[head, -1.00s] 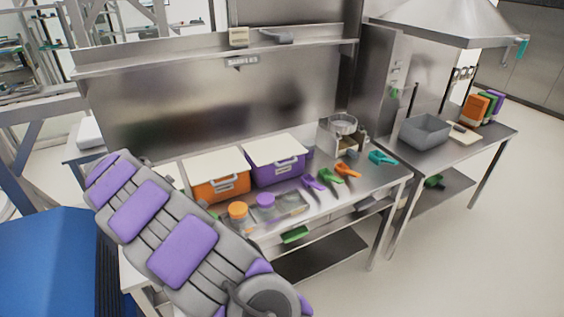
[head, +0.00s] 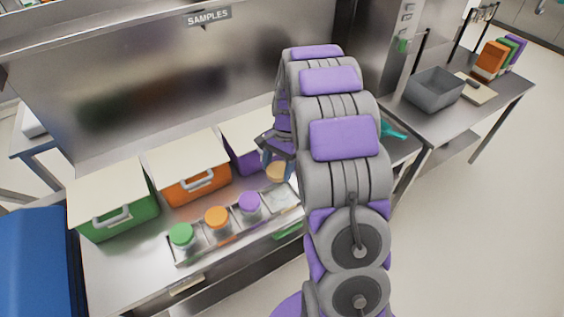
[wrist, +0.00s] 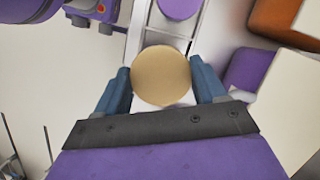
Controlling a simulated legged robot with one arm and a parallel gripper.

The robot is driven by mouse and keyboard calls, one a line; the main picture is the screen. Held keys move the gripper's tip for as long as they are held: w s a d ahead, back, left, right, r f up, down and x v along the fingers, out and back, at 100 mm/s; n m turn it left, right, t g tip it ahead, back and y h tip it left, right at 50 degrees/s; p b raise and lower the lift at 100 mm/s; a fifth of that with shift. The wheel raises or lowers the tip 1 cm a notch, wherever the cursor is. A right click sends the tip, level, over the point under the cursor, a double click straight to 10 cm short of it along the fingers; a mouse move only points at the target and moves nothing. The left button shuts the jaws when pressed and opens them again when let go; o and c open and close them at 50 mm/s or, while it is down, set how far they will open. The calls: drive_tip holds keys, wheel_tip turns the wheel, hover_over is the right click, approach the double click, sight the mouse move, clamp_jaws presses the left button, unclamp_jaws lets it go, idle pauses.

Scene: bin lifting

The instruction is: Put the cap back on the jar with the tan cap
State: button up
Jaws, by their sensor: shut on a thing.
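My gripper (head: 276,165) is shut on a round tan cap (head: 277,173), at the back right of the sample tray (head: 205,248). In the wrist view, the tan cap (wrist: 161,76) sits between the two blue fingers of my gripper (wrist: 161,84), its flat top facing the camera. A pale patch shows just below the cap; I cannot tell whether it is the jar. The jar with the tan cap is not clearly seen.
Jars with green (head: 182,234), orange (head: 216,217) and purple (head: 249,203) caps stand in the tray. Green (head: 125,216), orange (head: 200,185) and purple (head: 242,157) bins stand behind it. A grey tub (head: 435,88) is on the right table.

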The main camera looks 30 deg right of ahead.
drive_tip(key=shift+a+f, duration=0.1)
drive_tip(key=shift+a, duration=0.15)
drive_tip(key=shift+a+f, duration=0.1)
drive_tip(key=shift+f, duration=0.1)
drive_tip(key=d+f+b, duration=0.2)
drive_tip(key=d+f, duration=0.1)
drive_tip(key=shift+w+f, duration=0.1)
drive_tip(key=shift+f, duration=0.15)
drive_tip(key=shift+a+f+b, duration=0.25)
drive_tip(key=shift+f+b, duration=0.1)
drive_tip(key=shift+b, duration=0.1)
drive_tip(key=shift+a+f+p, duration=0.15)
drive_tip(key=shift+a+f, duration=0.1)
drive_tip(key=shift+a, duration=0.3)
drive_tip(key=shift+a+f+p, duration=0.15)
drive_tip(key=shift+a+f, duration=0.1)
drive_tip(key=shift+a, duration=0.25)
drive_tip(key=shift+d+f, duration=0.15)
drive_tip(key=shift+d, duration=0.05)
drive_tip(key=shift+d+f, duration=0.1)
drive_tip(key=shift+d, duration=0.7)
drive_tip(key=shift+a+p, duration=0.4)
drive_tip(key=shift+a, duration=0.2)
drive_tip(key=shift+a, duration=0.1)
